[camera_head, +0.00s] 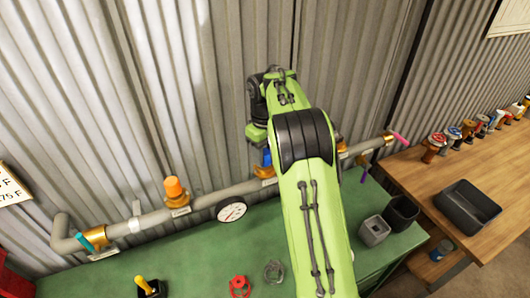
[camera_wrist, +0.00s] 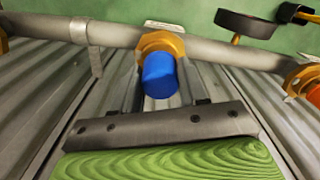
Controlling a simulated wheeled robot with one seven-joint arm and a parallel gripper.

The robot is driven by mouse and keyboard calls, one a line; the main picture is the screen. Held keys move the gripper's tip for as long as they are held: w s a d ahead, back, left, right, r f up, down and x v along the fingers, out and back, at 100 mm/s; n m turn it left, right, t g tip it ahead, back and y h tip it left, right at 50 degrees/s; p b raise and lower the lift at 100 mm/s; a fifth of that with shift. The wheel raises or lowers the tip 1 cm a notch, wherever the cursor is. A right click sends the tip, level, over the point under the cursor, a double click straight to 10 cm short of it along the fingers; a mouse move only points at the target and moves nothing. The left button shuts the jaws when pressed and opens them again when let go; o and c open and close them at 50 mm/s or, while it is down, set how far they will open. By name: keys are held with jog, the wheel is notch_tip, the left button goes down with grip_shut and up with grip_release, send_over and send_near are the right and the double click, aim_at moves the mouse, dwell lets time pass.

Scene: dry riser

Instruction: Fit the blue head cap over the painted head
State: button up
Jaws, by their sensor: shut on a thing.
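The blue head cap (camera_head: 266,158) shows beside my gripper (camera_head: 258,134) at the wall pipe. In the wrist view the blue cap (camera_wrist: 160,76) is a short cylinder, in line with a brass hex collar (camera_wrist: 162,44) on the pipe. The cap's far end meets or overlaps the collar; I cannot tell whether it is fully seated. No separate painted head shows at this collar; any head there is hidden by the cap.
The grey pipe (camera_head: 236,189) runs along the corrugated wall above a green bench (camera_head: 205,262). A red handwheel (camera_head: 240,285) lies on the bench; two bins stand right.

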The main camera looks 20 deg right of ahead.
jog(key=shift+f, duration=0.2)
jog(key=o, duration=1.2)
jog(key=shift+r, duration=0.1)
notch_tip(320, 180, up, 16)
jog(key=p, duration=0.5)
jog(key=shift+p, duration=0.3)
jog(key=shift+w+f, duration=0.1)
jog(key=shift+f, duration=0.1)
